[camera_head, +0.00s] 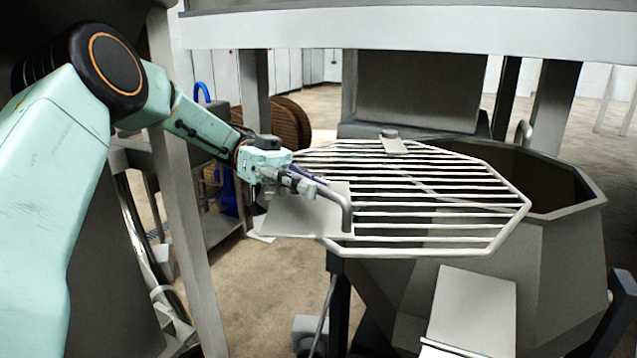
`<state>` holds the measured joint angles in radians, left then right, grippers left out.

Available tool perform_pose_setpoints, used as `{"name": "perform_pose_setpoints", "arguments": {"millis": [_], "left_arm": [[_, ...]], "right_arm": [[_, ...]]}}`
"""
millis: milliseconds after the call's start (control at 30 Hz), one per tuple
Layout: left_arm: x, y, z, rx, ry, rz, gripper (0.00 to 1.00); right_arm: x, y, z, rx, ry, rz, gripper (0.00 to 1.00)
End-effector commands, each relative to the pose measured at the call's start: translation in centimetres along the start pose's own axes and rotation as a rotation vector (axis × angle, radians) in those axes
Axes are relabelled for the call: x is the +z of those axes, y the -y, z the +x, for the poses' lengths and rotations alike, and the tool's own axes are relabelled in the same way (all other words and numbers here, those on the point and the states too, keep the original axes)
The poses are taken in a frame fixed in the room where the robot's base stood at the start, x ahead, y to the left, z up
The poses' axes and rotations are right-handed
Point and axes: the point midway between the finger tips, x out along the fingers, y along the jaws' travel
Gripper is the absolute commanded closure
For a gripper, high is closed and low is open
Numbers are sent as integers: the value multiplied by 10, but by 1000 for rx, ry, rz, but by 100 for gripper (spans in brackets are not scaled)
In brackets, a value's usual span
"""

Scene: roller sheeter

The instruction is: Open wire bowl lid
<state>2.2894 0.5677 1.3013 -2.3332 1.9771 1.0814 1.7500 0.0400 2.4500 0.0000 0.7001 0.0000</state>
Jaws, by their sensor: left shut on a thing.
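The wire bowl lid (440,207) is a pale eight-sided grille of parallel bars with a flat plate and a bent bar handle (346,208) at its left end. The large grey faceted bowl (565,250) stands at the right. The lid covers the left part of the bowl's mouth and juts out past its left side. The dark inside of the bowl shows at the right, uncovered. My left gripper (318,188) comes in from the left and is shut on the handle. Its fingers hide part of the handle. My right gripper is out of view.
A pale horizontal beam (400,28) crosses above the bowl. A grey upright post (185,200) stands close to my left arm. A grey box-like part (470,308) sits in front of the bowl. Bare floor (265,290) shows below the lid's left end.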

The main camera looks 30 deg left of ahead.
Motion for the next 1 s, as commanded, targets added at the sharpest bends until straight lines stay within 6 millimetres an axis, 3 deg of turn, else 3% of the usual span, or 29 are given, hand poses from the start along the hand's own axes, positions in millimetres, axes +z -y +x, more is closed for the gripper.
{"name": "perform_pose_setpoints", "arguments": {"millis": [567, 600, 800, 1000], "left_arm": [[1, -1, -4, 14, 2, -2, 100], [1, -1, -4, 14, 2, -2, 84], [1, -1, -5, 13, 3, -1, 67], [0, -1, -5, 12, 2, 0, 64]], "right_arm": [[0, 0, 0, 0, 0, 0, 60], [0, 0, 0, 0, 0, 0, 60], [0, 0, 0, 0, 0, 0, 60], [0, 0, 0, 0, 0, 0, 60]]}}
